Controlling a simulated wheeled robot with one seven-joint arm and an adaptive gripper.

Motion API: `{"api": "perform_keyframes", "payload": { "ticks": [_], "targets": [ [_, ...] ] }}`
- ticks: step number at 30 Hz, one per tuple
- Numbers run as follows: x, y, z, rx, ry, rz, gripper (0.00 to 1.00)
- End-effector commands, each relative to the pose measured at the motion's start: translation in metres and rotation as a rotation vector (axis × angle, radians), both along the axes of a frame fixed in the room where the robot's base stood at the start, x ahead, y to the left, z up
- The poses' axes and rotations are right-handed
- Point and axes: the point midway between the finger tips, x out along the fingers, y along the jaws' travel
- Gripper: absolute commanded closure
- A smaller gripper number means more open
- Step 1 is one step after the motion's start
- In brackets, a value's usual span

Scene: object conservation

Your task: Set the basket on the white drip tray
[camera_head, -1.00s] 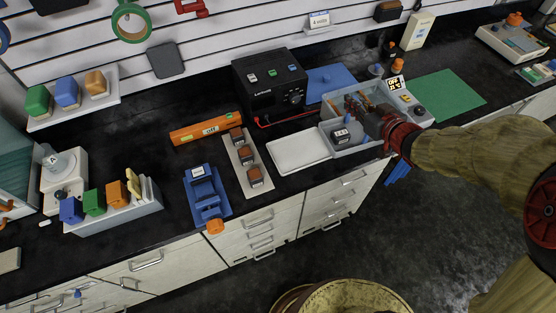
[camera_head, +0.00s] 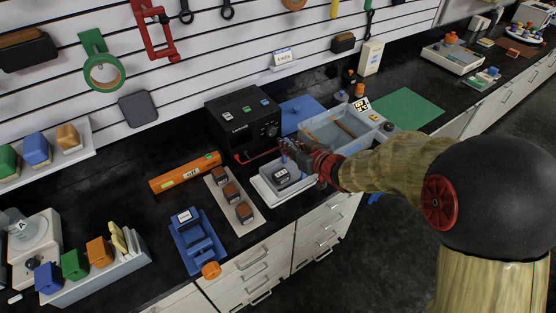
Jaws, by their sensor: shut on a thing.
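A small grey basket (camera_head: 297,183) holds a dark block with a white label (camera_head: 280,175). It is over the white drip tray (camera_head: 268,199), whose near and left rim shows around it. I cannot tell whether the basket rests on the tray or hangs just above it. My gripper (camera_head: 291,152) is shut on the basket at its far right side; the jaws are small and partly hidden by the wrist.
A grey bath (camera_head: 374,142) with brown rods stands right of the tray. A black power unit (camera_head: 241,122) stands behind it. A strip of brown-topped blocks (camera_head: 220,203) and a blue vise-like fixture (camera_head: 193,240) lie left. A green mat (camera_head: 408,107) is clear.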

Motion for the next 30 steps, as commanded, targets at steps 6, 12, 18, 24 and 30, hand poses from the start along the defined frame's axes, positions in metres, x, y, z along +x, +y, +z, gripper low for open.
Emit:
{"api": "perform_keyframes", "payload": {
  "ticks": [6, 12, 18, 24, 30],
  "targets": [
    [0.021, 0.018, -0.037, 0.002, 0.001, 0.000, 1.00],
    [0.029, 0.024, -0.047, 0.001, -0.001, 0.000, 1.00],
    [0.037, 0.030, -0.059, 0.001, 0.000, 0.000, 1.00],
    [0.036, 0.029, -0.086, 0.002, 0.000, -0.002, 1.00],
    [0.036, 0.029, -0.086, 0.002, -0.002, -0.001, 1.00]
  ]
}}
